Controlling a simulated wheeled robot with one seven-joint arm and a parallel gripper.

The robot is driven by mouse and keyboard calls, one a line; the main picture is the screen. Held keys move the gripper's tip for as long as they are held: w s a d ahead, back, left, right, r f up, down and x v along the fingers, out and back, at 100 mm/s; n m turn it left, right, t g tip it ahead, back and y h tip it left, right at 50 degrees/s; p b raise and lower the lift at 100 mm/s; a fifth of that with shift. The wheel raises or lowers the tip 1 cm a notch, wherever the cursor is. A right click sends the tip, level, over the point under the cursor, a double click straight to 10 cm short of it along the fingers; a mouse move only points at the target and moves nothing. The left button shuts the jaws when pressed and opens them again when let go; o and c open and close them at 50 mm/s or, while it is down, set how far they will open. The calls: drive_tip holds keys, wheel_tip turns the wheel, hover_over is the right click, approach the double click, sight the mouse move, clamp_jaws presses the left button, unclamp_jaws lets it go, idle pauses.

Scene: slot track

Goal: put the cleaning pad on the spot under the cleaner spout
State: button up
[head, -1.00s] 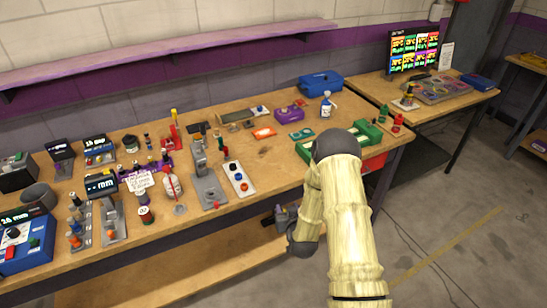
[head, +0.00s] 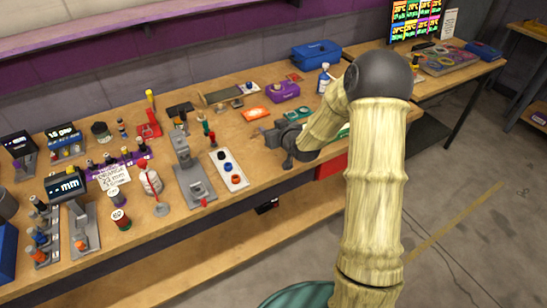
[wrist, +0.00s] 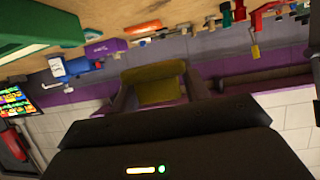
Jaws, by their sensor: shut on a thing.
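My gripper (wrist: 158,92) is shut on a flat yellow-olive cleaning pad (wrist: 155,86), held between its two fingers in the wrist view. In the head view my gripper (head: 266,134) is above the front part of the bench, pointing left; the pad cannot be made out there. A blue-and-white bottle (head: 323,79), probably the cleaner, stands upright toward the back of the bench, beyond and right of my gripper. It also shows in the wrist view (wrist: 70,68). I cannot make out a spot under its spout.
An orange card (head: 255,113), a teal card (head: 298,113) and a purple box (head: 284,91) lie near my gripper. A blue box (head: 317,56) is behind the bottle. A switch panel (head: 229,171) and a grey stand (head: 190,165) are to the left.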

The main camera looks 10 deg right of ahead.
hover_over(272, 156)
drive_tip(key=shift+f, duration=2.9)
drive_tip(key=shift+f+p, duration=0.3)
drive_tip(key=shift+f, duration=1.6)
drive_tip(key=shift+f, duration=0.2)
drive_tip(key=o, duration=0.9)
drive_tip(key=shift+o, duration=0.2)
drive_tip(key=shift+r, duration=0.1)
